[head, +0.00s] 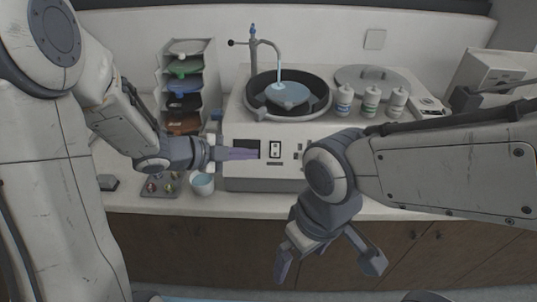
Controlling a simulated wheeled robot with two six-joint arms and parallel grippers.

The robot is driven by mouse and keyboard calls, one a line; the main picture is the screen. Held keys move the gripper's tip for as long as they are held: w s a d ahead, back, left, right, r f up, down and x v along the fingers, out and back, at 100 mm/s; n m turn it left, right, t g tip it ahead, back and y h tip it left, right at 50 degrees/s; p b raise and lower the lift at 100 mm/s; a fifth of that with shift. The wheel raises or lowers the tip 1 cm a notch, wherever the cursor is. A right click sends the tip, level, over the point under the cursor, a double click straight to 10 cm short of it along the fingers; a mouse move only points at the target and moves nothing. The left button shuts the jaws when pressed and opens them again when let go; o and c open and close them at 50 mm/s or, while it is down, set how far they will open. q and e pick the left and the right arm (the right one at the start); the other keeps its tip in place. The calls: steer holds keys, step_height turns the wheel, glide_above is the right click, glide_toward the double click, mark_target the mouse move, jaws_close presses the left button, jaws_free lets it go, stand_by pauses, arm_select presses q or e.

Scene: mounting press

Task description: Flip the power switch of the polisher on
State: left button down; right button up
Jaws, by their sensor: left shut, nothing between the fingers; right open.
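The polisher (242,175) is a white box on the counter. A round black bowl (318,110) with a blue-grey disc and a bent tap is set in its top. Its front panel has a dark display, a switch with a pale frame (274,149), probably the power switch, and smaller controls further right. Whether the switch is on or off is too small to tell. My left gripper (256,154) is shut and empty, its fingertips just left of the switch; contact cannot be told. My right gripper (330,271) is open and empty in front of the counter, its arm hiding the panel's right part.
A rack of coloured discs (185,68) stands left of the polisher. A white cup (202,184) and a tray of small samples (155,190) sit below my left gripper. Several bottles (370,101) and a round lid stand on the polisher's right. Another machine (490,75) is far right.

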mark_target(279, 155)
arm_select(q)
steer(key=x, duration=0.3)
steer(key=a+x, duration=0.1)
steer(key=x, duration=0.1)
steer(key=w+f+p+x, duration=0.1)
steer(key=x, duration=0.2)
steer(key=shift+w+d+f, duration=0.1)
steer(key=shift+w+f, duration=0.05)
steer(key=shift+w, duration=0.05)
steer(key=shift+w+f, duration=0.45)
steer(key=shift+w, duration=0.05)
